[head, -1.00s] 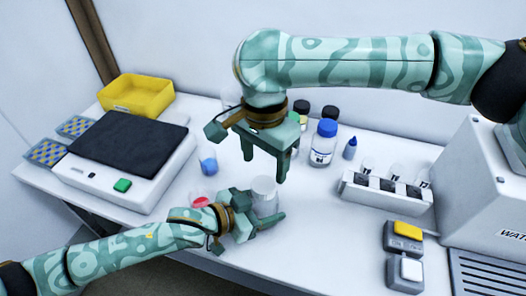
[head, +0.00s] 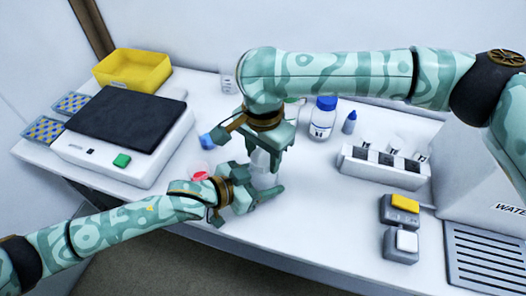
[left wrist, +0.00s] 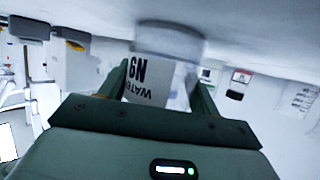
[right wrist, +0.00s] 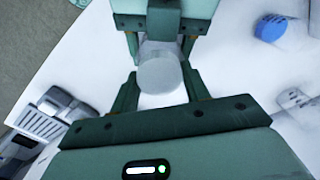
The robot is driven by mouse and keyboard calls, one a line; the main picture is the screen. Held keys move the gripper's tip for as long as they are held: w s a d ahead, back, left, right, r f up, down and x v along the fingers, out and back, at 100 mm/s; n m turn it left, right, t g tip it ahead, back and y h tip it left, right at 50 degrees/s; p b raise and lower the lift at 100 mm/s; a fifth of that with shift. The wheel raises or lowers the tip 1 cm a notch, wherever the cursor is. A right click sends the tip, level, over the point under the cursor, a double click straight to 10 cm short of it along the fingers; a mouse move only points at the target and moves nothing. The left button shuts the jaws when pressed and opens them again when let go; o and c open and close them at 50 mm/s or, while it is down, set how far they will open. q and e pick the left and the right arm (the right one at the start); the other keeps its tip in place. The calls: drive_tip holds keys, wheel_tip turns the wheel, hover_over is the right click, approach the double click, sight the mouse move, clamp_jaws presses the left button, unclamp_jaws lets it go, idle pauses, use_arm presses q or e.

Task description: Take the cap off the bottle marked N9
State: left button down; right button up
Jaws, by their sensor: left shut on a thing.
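The bottle marked N9 (head: 263,162) is clear with a pale cap. Its N9 label (left wrist: 137,70) shows upside down in the left wrist view. My left gripper (head: 262,194) is shut on the bottle's body, near the table. My right gripper (head: 268,150) is directly above, pointing down. In the right wrist view its fingers are open on either side of the round, pale cap (right wrist: 161,74); I cannot tell whether they touch it. In the head view my right gripper hides much of the bottle's top.
A blue-capped bottle (head: 323,118) and small blue dropper bottle (head: 349,122) stand behind. A white rack (head: 385,172) is to the right. A scale (head: 124,140) and yellow bin (head: 133,68) are left. A red-content vessel (head: 199,172) stands close to my left gripper.

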drive_tip(key=n, duration=0.6)
drive_tip(key=shift+n, duration=0.4)
drive_tip(key=o, duration=1.1)
